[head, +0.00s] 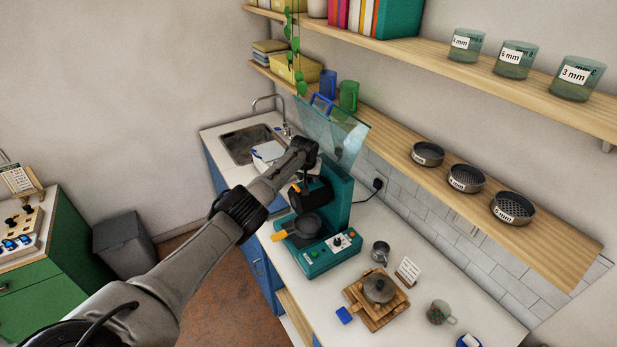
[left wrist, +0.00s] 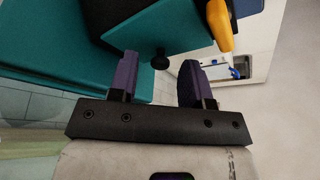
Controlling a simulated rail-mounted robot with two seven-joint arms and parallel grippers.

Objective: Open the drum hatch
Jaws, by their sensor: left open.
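The teal drum machine (head: 337,205) stands on the white counter with a dark drum (head: 316,193) in its upper part. A clear guard (head: 345,135) with a blue handle stands raised above it. My left gripper (head: 303,172) reaches in over the machine near the drum; the arm hides part of it. In the left wrist view the left gripper (left wrist: 158,68) is open, its two purple-padded fingers apart. A small black knob (left wrist: 160,58) on a teal surface shows between the fingertips; I cannot tell whether they touch it. An orange handle (left wrist: 219,25) is close by. I cannot make out the hatch's position.
A dark round pan (head: 305,226) with an orange handle sits low on the machine's front. A metal cup (head: 380,251) and a wooden board (head: 374,312) with a lidded pot (head: 379,288) are to the right. A sink (head: 247,143) lies behind; a shelf (head: 440,185) hangs above right.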

